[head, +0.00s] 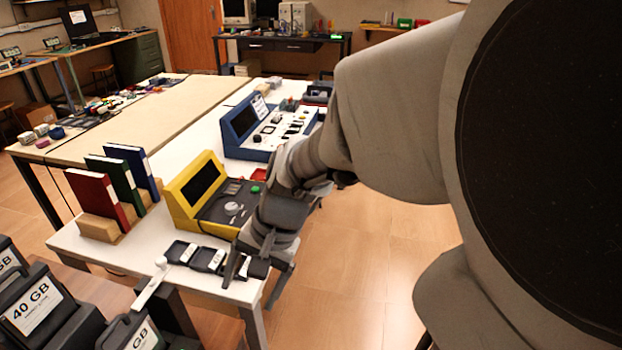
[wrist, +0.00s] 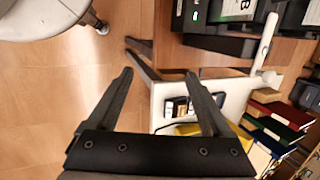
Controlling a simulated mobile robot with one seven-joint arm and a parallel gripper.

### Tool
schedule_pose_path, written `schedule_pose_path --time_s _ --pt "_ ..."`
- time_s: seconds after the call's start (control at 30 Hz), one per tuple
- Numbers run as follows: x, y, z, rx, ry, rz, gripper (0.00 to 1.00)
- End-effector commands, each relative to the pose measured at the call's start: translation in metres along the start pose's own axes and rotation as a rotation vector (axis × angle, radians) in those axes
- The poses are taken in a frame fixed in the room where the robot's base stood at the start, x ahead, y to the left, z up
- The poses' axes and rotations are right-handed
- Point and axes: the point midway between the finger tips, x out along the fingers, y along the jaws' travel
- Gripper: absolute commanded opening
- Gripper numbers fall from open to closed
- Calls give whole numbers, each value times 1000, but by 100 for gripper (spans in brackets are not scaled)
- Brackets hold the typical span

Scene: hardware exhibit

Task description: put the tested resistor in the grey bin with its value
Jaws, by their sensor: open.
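A row of small dark grey bins (head: 212,260) with white labels stands at the front edge of the white table, before a yellow tester (head: 182,207). The bins also show in the wrist view (wrist: 181,107), but their values are too small to read. My gripper (wrist: 158,74) is open with nothing between its fingers. In the head view it hangs beside the right end of the bin row and hides part of it. I cannot make out the resistor in either view.
Red, green and blue binders (head: 122,182) stand left of the tester. A blue console (head: 265,128) is behind it. A white lever (head: 152,284) and dark cases labelled in GB (head: 35,305) are at the front left. Open floor (head: 370,255) lies right of the table.

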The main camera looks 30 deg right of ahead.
Motion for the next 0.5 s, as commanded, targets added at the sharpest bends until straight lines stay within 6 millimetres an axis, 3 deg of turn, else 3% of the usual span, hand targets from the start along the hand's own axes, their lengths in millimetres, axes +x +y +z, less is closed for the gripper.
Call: schedule_pose_path --time_s 0.03,0.3,0.5 --pt "-64 -18 17 -204 202 -92 84" --pt "-98 12 37 -706 407 98 84" --pt "-108 22 40 -849 470 171 84"
